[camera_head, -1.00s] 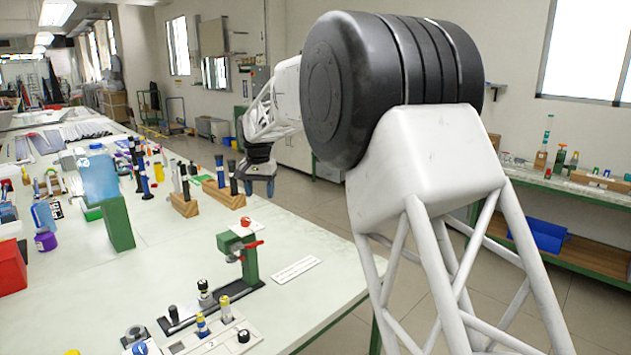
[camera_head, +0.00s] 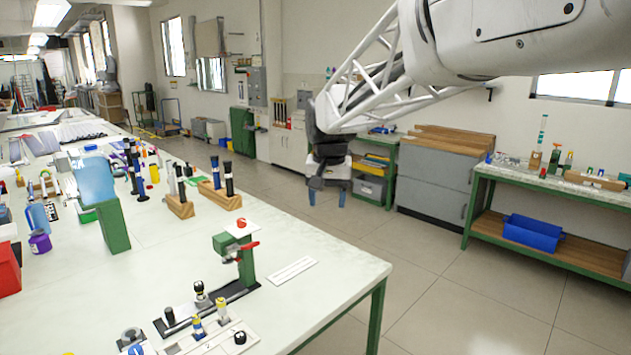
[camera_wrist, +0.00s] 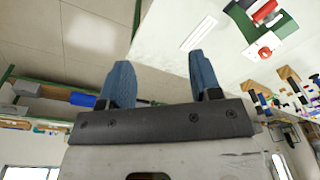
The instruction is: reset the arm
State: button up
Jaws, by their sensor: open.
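My gripper (camera_head: 326,196) hangs in the air off the right side of the long pale table, over the floor, with its blue fingertips pointing down. In the wrist view its two blue fingers (camera_wrist: 160,85) stand well apart with nothing between them. My white lattice arm comes in from the upper right of the head view. No part of the gripper touches the table or any object.
The pale table (camera_head: 330,270) carries a green clamp stand (camera_head: 243,260), wooden blocks with black rods (camera_head: 220,195), a green block (camera_head: 113,222) and a red bin (camera_head: 8,268). A side bench with a blue bin (camera_head: 533,232) stands right. The floor between is clear.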

jog(key=s+d+f, duration=0.3)
jog(key=s+d, duration=0.2)
jog(key=s, duration=0.7)
jog(key=s+d+f+t, duration=0.1)
jog(key=s+d+f, duration=0.3)
jog(key=s, duration=0.8)
jog(key=s+d+f, duration=0.3)
jog(key=s+d, duration=0.3)
jog(key=s, duration=0.6)
jog(key=shift+s+d+f+n, duration=0.3)
jog(key=shift+d+f+n, duration=0.05)
jog(key=shift+d+n, duration=0.05)
